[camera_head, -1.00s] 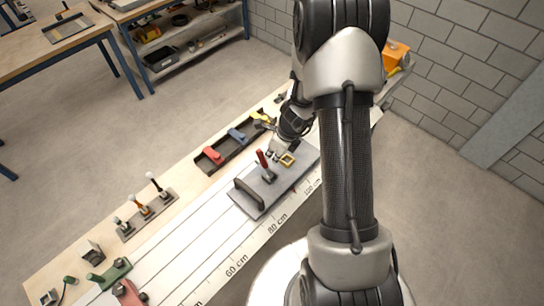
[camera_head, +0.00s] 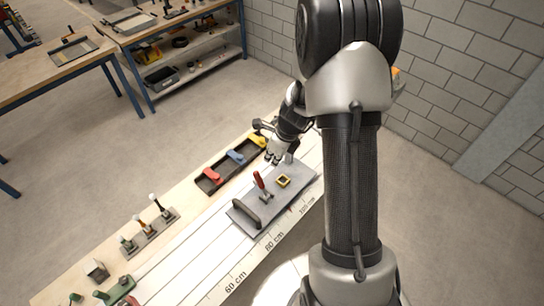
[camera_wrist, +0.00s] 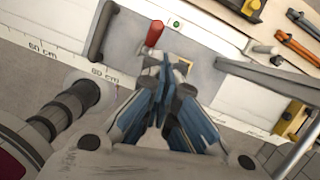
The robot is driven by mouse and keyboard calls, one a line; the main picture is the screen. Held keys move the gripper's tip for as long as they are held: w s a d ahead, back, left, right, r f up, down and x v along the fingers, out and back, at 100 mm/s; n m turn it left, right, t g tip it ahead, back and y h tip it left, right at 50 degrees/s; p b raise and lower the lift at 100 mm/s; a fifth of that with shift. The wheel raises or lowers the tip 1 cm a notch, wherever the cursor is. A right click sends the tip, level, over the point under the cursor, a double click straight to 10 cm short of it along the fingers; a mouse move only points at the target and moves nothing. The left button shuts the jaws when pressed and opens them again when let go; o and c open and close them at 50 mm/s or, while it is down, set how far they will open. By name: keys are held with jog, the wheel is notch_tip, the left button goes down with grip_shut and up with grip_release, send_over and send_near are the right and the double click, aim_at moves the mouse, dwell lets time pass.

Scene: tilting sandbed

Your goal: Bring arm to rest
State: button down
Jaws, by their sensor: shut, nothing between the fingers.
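My gripper (camera_head: 274,158) is shut and empty. It hangs above the far edge of a grey plate (camera_head: 262,215), apart from the things on it. In the wrist view its closed fingertips (camera_wrist: 178,66) point toward the plate and partly cover a small yellow square frame. That yellow frame (camera_head: 283,181) lies on the plate in the head view. A red-handled lever (camera_head: 260,181) stands beside it, and it also shows in the wrist view (camera_wrist: 154,34). A dark bar handle (camera_head: 246,212) is at the plate's near left end. My arm rises at the right.
A black tray (camera_head: 208,187) with red, blue and yellow pieces lies along the bench's far edge. A rack with several upright knobbed tools (camera_head: 147,231) stands to its left. The white bench top (camera_head: 195,265) has a centimetre scale. A shelf table (camera_head: 196,60) stands behind across open floor.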

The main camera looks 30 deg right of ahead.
jog(key=s+a+r+n+b, duration=0.6)
jog(key=a+r+n+b, duration=0.3)
jog(key=n, duration=0.4)
jog(key=s+a+f+n+t+b, duration=0.1)
jog(key=s+n+b, duration=0.5)
jog(key=s+n, duration=0.2)
jog(key=s+a+f+n+h+b, duration=0.1)
jog(key=s+a+f+n+b, duration=0.1)
jog(key=s+n+b, duration=0.4)
jog(key=s+n, duration=0.2)
jog(key=s, duration=0.2)
jog(key=shift+s+n+t+h, duration=0.2)
jog(key=shift+n+t+h, duration=0.1)
jog(key=shift+t, duration=0.1)
